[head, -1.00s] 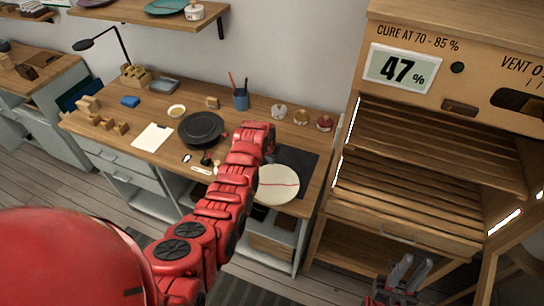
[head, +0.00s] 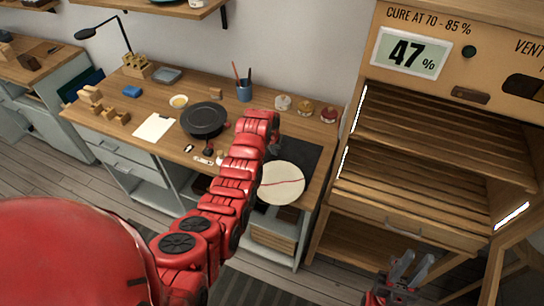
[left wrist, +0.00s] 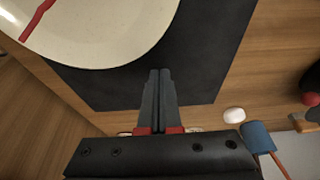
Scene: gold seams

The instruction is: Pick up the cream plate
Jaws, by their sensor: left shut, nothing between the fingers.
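The cream plate (head: 282,184) with a red seam line lies on a dark mat (head: 300,155) near the front right of the workbench. My left arm reaches across in front of the plate's left edge; its fingers are hidden in the head view. In the left wrist view the plate (left wrist: 100,25) fills the upper left, and my left gripper (left wrist: 159,75) is shut and empty over the dark mat, just outside the plate's rim. My right gripper (head: 410,268) is open and empty at the lower right, in front of the wooden cabinet.
The slatted wooden cabinet (head: 440,150) with a 47% display stands right of the bench. A dark round turntable (head: 204,120), a white paper (head: 153,126), a blue pen cup (head: 244,92) and several small jars stand on the bench. A white pebble-like piece (left wrist: 234,115) lies near the mat.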

